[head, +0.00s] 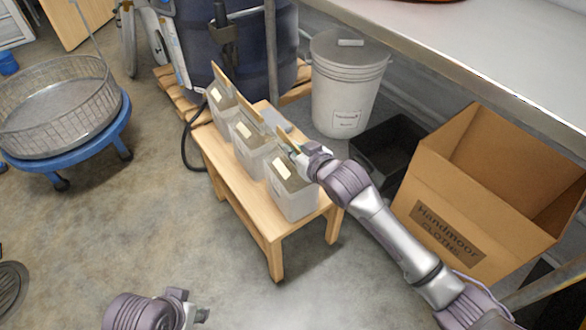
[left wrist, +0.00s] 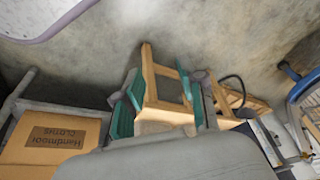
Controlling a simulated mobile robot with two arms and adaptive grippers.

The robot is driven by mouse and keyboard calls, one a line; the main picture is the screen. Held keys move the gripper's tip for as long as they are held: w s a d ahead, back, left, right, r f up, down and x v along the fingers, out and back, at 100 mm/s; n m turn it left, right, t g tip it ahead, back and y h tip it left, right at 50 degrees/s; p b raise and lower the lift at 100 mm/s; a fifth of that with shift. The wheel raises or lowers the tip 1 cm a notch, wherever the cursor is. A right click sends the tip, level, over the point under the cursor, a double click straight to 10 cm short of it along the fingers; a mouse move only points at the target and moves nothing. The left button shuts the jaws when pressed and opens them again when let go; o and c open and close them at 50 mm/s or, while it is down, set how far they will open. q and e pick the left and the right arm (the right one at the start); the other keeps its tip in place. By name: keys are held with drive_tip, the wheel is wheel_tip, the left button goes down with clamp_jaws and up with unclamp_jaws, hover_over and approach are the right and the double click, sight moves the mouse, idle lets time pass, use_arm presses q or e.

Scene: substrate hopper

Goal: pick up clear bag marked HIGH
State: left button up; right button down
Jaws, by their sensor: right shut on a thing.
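Three clear bags with grey contents and small pale labels stand in a row on a wooden bench (head: 262,228): a far one (head: 222,112), a middle one (head: 250,158) and a near one (head: 293,200). The label writing is too small to read, so I cannot tell which is marked HIGH. My right gripper (head: 297,158) is shut at the top of the near bag, which stands upright; its fingertips are partly hidden. My left gripper (head: 203,315) is low in the head view, away from the bags. In the left wrist view its teal-padded fingers (left wrist: 165,104) are apart and empty.
A cardboard box (head: 405,190) marked Handmoor cloths, a black bin (head: 385,148) and a white bucket (head: 345,90) stand right of the bench. A metal table (head: 480,40) overhangs there. A wire basket (head: 60,115) rests on a blue dolly at left.

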drive_tip(key=shift+r, duration=0.35)
